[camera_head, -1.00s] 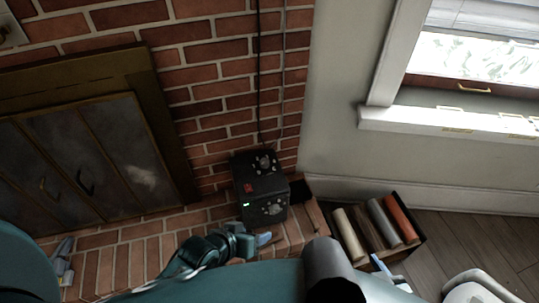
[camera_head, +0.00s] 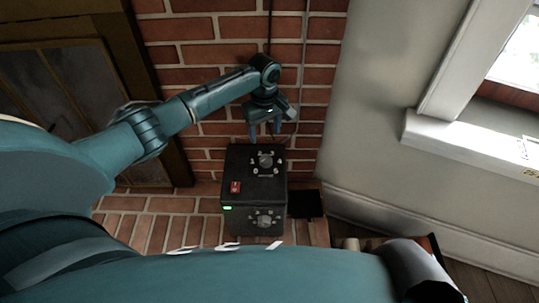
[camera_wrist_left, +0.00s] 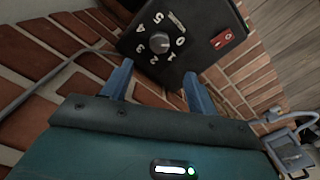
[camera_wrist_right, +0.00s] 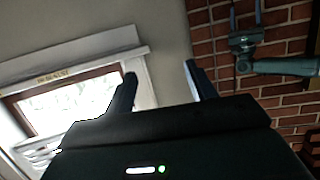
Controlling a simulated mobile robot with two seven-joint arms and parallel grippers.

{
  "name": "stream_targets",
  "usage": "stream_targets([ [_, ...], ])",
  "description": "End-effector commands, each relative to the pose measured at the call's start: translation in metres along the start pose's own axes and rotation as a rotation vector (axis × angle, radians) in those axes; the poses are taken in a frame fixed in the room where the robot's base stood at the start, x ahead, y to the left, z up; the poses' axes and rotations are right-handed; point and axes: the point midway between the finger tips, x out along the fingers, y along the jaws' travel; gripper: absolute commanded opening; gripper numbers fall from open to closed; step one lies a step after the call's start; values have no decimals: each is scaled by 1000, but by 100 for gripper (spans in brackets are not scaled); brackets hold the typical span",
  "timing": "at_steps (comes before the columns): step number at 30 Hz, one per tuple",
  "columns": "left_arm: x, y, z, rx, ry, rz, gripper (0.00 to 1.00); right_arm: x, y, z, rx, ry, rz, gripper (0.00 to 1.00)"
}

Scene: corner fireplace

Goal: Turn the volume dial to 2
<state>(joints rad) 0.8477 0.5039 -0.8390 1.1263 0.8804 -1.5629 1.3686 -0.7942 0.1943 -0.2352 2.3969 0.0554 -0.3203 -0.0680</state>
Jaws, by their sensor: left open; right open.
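A black box (camera_head: 253,192) stands on the brick hearth. Its top has a round dial (camera_head: 265,160) and a red switch (camera_head: 236,187); its front has a second dial (camera_head: 264,222). In the left wrist view the top dial (camera_wrist_left: 160,43) is grey, ringed by white numerals 0 to 5. Its label and pointer setting are too small to read surely. My left gripper (camera_head: 265,135) is open just behind the box's top edge in the head view, its fingers pointing at the box, apart from the dial. My right gripper (camera_wrist_right: 160,72) is open and empty, facing the wall and window.
A brick wall (camera_head: 215,30) with hanging cables rises behind the box. A small dark object (camera_head: 306,204) sits right of the box on the hearth (camera_head: 160,230). The fireplace door (camera_head: 75,75) is at left, a window sill (camera_head: 460,147) at right.

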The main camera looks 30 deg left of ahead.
Motion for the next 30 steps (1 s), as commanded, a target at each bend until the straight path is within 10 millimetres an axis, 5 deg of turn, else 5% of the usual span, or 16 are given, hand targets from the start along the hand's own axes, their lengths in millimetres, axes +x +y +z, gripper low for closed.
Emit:
stream_targets([
  [9, 72, 0, 1, 2, -2, 0, 59, 17, -6, 27, -63, -23, -26, 56],
  [15, 102, 1, 1, 3, -1, 1, 59, 24, -10, 37, -97, -26, -37, 56],
  [30, 112, 1, 1, 5, 0, 3, 56, 28, -9, 35, -117, -5, -38, 56],
])
